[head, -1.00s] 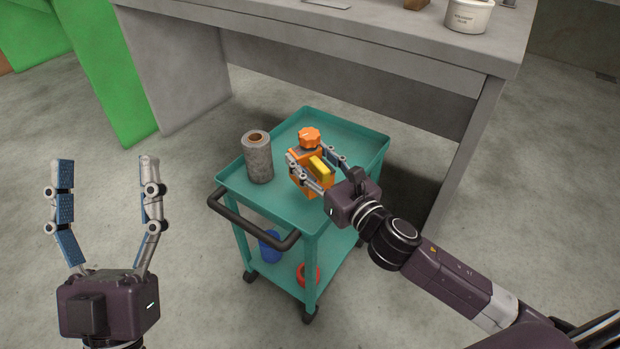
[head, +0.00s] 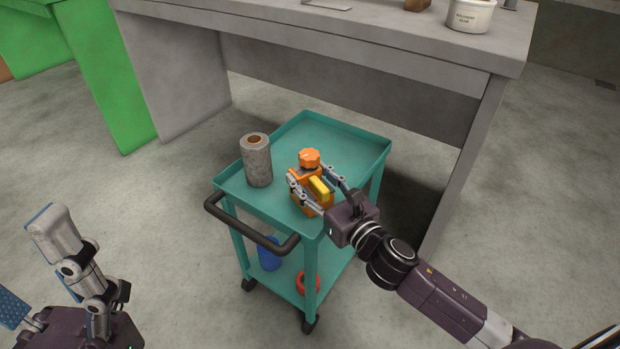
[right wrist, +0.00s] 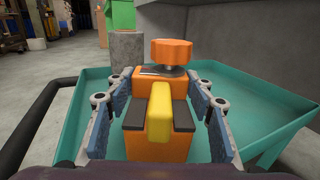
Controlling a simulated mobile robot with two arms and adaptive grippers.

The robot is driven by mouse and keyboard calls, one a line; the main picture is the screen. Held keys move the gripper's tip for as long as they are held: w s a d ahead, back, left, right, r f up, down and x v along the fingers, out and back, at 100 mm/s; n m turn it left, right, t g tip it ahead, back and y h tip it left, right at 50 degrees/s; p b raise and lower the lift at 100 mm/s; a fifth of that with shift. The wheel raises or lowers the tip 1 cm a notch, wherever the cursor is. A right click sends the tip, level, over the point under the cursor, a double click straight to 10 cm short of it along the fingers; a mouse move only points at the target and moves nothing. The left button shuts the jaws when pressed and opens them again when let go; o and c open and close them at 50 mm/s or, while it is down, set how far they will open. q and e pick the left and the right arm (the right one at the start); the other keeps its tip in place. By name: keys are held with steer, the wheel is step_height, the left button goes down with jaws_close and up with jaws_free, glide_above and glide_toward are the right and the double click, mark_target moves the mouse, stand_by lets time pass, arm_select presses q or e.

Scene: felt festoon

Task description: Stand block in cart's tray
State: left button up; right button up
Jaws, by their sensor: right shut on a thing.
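The orange block (head: 311,204) has a yellow band and an orange knob on top. It is upright over the front right part of the teal cart's upper tray (head: 270,205). My right gripper (head: 308,180) is shut on the block, one finger on each side. The right wrist view shows the block (right wrist: 150,148) between the blue-padded fingers, with the tray (right wrist: 255,95) around it. I cannot tell whether its base touches the tray floor. My left gripper (head: 32,272) is open and empty at the lower left, away from the cart.
A grey roll (head: 257,162) stands in the tray, left of the block. The cart's black handle (head: 250,232) is at the front left. A blue object (head: 269,254) and a red ring (head: 308,284) are on the lower shelf. A grey table (head: 350,45) stands behind.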

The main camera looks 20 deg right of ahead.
steer(key=shift+f, duration=0.15)
steer(key=o, duration=1.3)
